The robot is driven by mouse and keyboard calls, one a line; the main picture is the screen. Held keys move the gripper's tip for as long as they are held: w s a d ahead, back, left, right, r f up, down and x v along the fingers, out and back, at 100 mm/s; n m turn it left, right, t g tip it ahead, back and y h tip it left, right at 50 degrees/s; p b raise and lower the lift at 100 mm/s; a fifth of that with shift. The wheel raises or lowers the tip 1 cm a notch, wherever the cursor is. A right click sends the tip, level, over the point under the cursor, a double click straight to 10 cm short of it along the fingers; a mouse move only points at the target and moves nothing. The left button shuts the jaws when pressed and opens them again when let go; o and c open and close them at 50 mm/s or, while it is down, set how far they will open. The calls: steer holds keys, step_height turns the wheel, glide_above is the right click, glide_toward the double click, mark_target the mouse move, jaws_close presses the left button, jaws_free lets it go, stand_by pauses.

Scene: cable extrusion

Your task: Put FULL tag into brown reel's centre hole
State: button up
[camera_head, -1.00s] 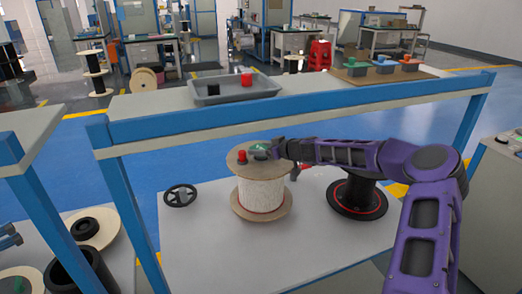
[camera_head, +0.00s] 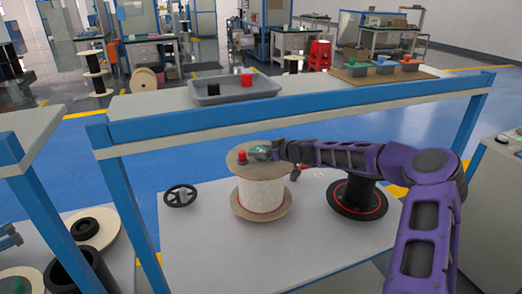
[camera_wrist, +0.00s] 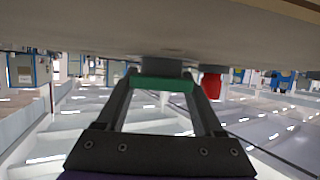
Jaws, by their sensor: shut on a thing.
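The brown reel (camera_head: 263,197), wound with pale cable, stands upright on the low bench between its two brown flanges. My gripper (camera_head: 262,152) reaches in from the right over its top flange. It is shut on a green tag (camera_head: 258,151); no lettering can be read. In the wrist view the green tag (camera_wrist: 162,84) lies between my two fingertips, just off a dark round piece (camera_wrist: 163,66) on the flange face. Whether they touch I cannot tell. The centre hole is hidden in both views. A red piece (camera_head: 242,157) stands on the flange, left of the tag.
A black reel (camera_head: 357,196) with a red ring stands right, partly behind my arm. A black handwheel (camera_head: 180,196) lies left. A blue-framed shelf (camera_head: 300,110) crosses behind, carrying a grey tray (camera_head: 235,91). The bench front is clear.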

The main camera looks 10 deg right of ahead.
steer(key=shift+f, duration=0.45)
steer(key=o, duration=1.1)
steer(key=shift+v, duration=5.5)
